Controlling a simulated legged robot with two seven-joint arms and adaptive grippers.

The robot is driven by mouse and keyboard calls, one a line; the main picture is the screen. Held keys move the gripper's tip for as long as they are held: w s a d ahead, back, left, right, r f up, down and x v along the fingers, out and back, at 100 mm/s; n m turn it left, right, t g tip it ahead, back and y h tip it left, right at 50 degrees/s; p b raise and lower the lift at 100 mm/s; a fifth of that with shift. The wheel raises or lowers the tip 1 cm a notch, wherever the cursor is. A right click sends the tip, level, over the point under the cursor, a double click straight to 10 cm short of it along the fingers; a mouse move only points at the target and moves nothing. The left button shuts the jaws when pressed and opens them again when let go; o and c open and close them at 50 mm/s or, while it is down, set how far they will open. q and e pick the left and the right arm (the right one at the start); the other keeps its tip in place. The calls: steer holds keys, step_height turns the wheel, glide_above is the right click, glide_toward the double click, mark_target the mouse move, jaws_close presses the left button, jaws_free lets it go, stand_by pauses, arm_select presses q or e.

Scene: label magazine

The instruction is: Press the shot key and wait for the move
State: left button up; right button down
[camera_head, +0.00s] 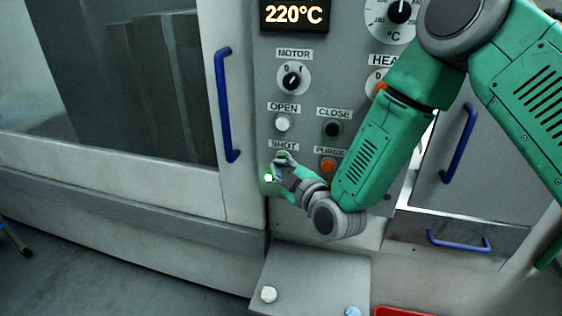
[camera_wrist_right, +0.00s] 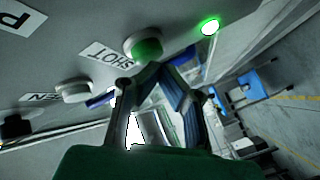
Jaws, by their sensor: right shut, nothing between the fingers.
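The shot key (camera_head: 282,155) is a round green button under the SHOT label on the grey control panel. It also shows in the right wrist view (camera_wrist_right: 146,48), with its label beside it. My right gripper (camera_head: 280,166) is shut and empty, its fingertips at the key's lower edge. In the wrist view the closed fingertips (camera_wrist_right: 158,70) lie close to the key's face; I cannot tell whether they touch it or push it in. A small green lamp (camera_head: 268,178) is lit below left of the key, and it glows in the wrist view (camera_wrist_right: 210,26). My left gripper is not in view.
The white OPEN button (camera_head: 283,123), black CLOSE button (camera_head: 333,129) and orange PURGE button (camera_head: 329,165) surround the key. A display (camera_head: 294,14) reads 220°C. A blue door handle (camera_head: 226,105) stands out at left. A grey shelf (camera_head: 315,275) holds two small pale pieces below.

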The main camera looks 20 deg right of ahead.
steer(key=shift+w+d, duration=0.25)
steer(key=shift+w, duration=0.1)
stand_by(0.3)
steer(key=shift+s+a, duration=0.1)
steer(key=shift+s, duration=0.05)
steer(key=shift+s+a, duration=0.4)
steer(key=shift+s, duration=0.25)
steer(key=shift+a, duration=0.1)
steer(key=shift+s+a, duration=0.7)
steer(key=shift+s, duration=0.35)
steer(key=shift+s+a, duration=0.65)
steer(key=shift+s, duration=0.35)
